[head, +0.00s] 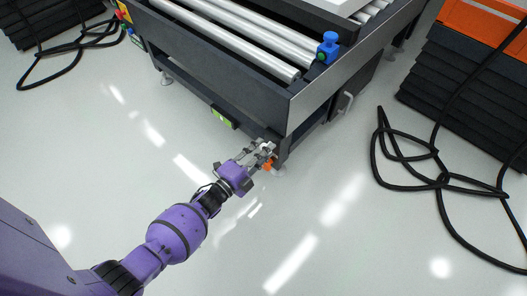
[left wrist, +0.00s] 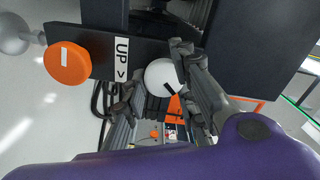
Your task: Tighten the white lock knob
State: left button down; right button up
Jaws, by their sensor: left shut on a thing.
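The white lock knob (left wrist: 160,76) is round with a black mark and shows in the left wrist view, between my left gripper's fingers. My left gripper (left wrist: 154,80) is shut on the knob; the fingers partly cover its sides. In the head view my left gripper (head: 263,153) is at the lower front corner of the roller table, and I cannot make out the knob there. An orange knob (left wrist: 68,62) sits beside a white label reading "UP" (left wrist: 122,58) on a dark plate, to the left of the white knob. My right gripper is not in view.
The pale floor around my left arm is clear.

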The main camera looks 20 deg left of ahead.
pick_arm(q)
jog(key=shift+s+d+f, duration=0.25)
jog(key=shift+f, duration=0.2)
jog(key=c, duration=1.5)
grip_release()
jog(key=shift+c, duration=0.2)
jog(key=shift+w+r, duration=0.1)
jog(key=shift+r, duration=0.1)
jog(key=v, duration=1.2)
jog(key=shift+a, duration=0.1)
